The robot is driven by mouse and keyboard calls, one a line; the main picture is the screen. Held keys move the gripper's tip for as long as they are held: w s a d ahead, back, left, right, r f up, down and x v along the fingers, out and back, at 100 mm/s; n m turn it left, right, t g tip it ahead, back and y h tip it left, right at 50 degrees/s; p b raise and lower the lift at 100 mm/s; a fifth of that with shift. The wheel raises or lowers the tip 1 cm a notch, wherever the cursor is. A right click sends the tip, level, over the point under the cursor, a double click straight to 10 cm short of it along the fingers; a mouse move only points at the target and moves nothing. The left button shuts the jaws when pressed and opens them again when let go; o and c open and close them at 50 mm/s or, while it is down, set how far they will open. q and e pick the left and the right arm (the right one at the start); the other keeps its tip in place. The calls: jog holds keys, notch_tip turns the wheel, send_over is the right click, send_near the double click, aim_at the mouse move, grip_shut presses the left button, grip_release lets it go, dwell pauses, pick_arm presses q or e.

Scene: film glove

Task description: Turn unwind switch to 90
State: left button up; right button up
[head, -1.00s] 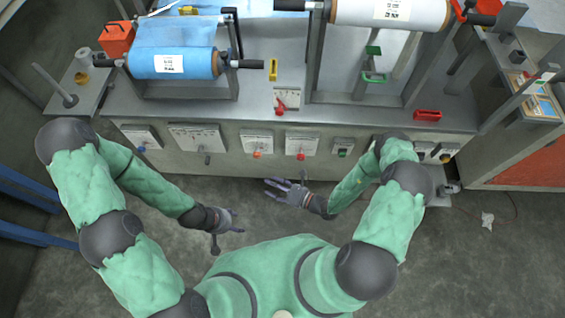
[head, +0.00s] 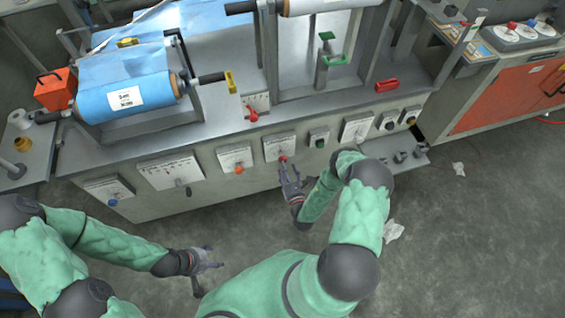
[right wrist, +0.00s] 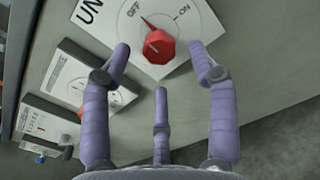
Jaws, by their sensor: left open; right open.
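The unwind switch is a red knob (head: 283,158) on a white plate on the front panel. In the right wrist view the red knob (right wrist: 159,47) shows close up, with OFF and ON printed above it and its pointer towards OFF. The label is cut off after "UN". My right gripper (head: 291,173) is open just in front of the knob. In the right wrist view its purple fingers (right wrist: 160,48) spread to either side of the knob and a third finger is below; contact cannot be told. My left gripper (head: 210,270) is open and empty over the floor, away from the panel.
An orange knob (head: 238,169) is on the plate to the left, and a green switch (head: 319,142) is to the right. A blue film roll (head: 125,96) sits on the machine top. A small grey shelf (head: 408,160) juts out at the right. The floor in front is mostly free.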

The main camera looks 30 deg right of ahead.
aim_at(282, 157)
jog(key=shift+b+x, duration=0.6)
jog(key=shift+x, duration=1.8)
